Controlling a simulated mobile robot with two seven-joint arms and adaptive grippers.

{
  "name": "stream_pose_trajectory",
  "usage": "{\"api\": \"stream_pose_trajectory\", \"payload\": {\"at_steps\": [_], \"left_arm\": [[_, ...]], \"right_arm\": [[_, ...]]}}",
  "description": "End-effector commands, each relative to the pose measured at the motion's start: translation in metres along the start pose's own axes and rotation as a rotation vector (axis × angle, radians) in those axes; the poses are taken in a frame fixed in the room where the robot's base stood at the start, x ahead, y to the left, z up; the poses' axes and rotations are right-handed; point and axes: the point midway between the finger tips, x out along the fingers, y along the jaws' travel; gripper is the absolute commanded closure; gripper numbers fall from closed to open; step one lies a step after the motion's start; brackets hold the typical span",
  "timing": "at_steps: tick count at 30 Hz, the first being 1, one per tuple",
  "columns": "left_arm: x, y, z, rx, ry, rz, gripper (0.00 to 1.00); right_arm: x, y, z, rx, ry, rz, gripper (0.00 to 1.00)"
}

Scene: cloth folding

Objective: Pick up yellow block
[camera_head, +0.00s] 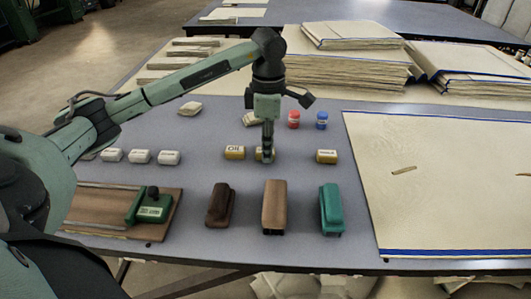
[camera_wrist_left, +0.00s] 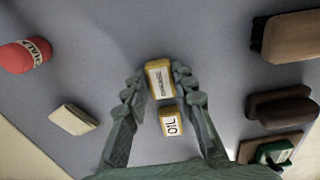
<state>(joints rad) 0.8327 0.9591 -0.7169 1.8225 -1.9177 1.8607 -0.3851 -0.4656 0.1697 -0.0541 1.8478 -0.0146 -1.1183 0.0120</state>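Several yellow blocks with white labels lie in a row on the grey table. One yellow block (camera_head: 259,156) is under my left gripper (camera_head: 267,153), which partly hides it. In the left wrist view this yellow block (camera_wrist_left: 159,79) lies between the spread fingertips of my left gripper (camera_wrist_left: 158,76). The fingers are open; I cannot tell whether they touch it. A yellow block marked OIL (camera_head: 234,152) is just left of it, and shows nearer the palm in the left wrist view (camera_wrist_left: 171,122). Another yellow block (camera_head: 327,156) lies to the right.
Brown and dark brushes (camera_head: 275,205) and a teal one (camera_head: 331,208) lie in front. White blocks (camera_head: 140,156) lie left. A large cloth (camera_head: 440,180) covers the right side.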

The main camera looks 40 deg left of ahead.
Motion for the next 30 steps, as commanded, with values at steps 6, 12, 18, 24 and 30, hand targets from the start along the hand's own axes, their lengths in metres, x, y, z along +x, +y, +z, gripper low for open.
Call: {"api": "stream_pose_trajectory", "payload": {"at_steps": [6, 12, 18, 24, 30], "left_arm": [[0.000, 0.000, 0.000, 0.000, 0.000, 0.000, 0.95], [-0.002, 0.000, 0.000, 0.000, 0.000, 0.001, 0.95], [-0.018, 0.001, 0.001, 0.000, -0.003, 0.003, 0.95], [-0.049, -0.007, -0.015, -0.003, 0.002, 0.004, 0.95], [-0.076, -0.032, -0.054, -0.003, 0.003, 0.005, 0.95]], "right_arm": [[0.000, 0.000, 0.004, 0.000, -0.006, -0.001, 0.60], [0.001, -0.001, 0.010, -0.001, -0.016, -0.002, 0.60], [0.001, -0.001, 0.013, -0.001, -0.024, -0.001, 0.60], [-0.004, 0.000, 0.007, -0.001, -0.014, 0.003, 0.60], [-0.022, 0.007, -0.004, -0.003, 0.002, 0.019, 0.60]]}}
